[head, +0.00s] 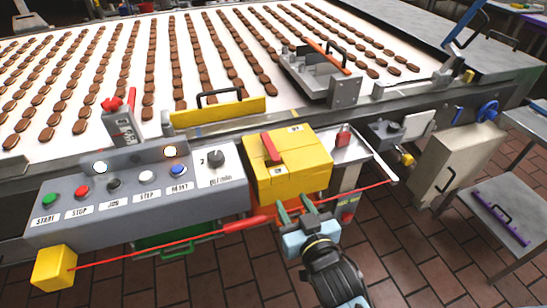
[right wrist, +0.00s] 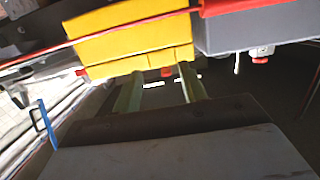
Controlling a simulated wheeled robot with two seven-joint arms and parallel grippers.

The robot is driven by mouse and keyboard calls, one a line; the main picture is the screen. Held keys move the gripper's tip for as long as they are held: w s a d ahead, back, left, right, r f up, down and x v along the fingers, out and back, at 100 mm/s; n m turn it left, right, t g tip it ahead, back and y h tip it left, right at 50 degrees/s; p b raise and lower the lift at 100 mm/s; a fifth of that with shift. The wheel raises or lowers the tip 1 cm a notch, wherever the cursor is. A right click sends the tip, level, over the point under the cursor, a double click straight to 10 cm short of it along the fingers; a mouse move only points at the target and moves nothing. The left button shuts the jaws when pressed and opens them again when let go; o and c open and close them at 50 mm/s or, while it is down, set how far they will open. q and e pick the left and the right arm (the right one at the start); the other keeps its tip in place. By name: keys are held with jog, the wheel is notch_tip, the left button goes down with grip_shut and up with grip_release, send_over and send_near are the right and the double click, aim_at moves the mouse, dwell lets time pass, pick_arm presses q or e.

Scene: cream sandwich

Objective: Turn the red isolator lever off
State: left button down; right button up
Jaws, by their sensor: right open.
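My left gripper is not in view.
A red pull cord (head: 160,248) with a thick red grip (head: 247,223) runs across the front, close to my right fingers. The grey button panel (head: 130,215) is at left. A conveyor (head: 225,85) with rows of biscuits lies behind. A cream box (head: 455,165) stands at right.

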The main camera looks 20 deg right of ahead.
jog(key=t, duration=0.2)
send_near(273, 152)
jog(key=w+b, duration=0.1)
jog(key=w, duration=0.9)
jog(key=shift+a+r, duration=0.1)
jog(key=shift+r, duration=0.05)
grip_shut()
